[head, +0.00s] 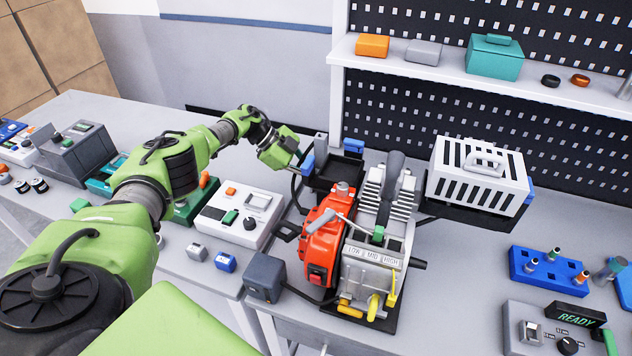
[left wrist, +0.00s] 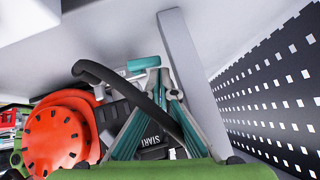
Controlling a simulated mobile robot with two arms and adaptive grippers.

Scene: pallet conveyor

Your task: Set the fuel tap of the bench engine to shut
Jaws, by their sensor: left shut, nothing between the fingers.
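The bench engine has an orange recoil housing (head: 322,245) and a grey finned body (head: 385,215), with a LOW/MID/HIGH plate (head: 372,254) and a green slider knob (head: 378,234). Yellow levers (head: 374,307) show low on its front; which is the fuel tap, and its setting, I cannot tell. My left gripper (head: 298,168) is shut and empty, behind the orange housing, beside a black tray. In the left wrist view its teal fingers (left wrist: 150,64) meet at the tips, with the orange housing (left wrist: 58,135) at the left. A black part marked START partly shows between them.
A white slotted box (head: 478,175) stands right of the engine. A white control box (head: 238,215) and a dark grey cube (head: 265,277) are to the left. A blue holder (head: 548,270) and a READY panel (head: 575,315) are at the right. A perforated board and shelf (head: 450,75) stand behind.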

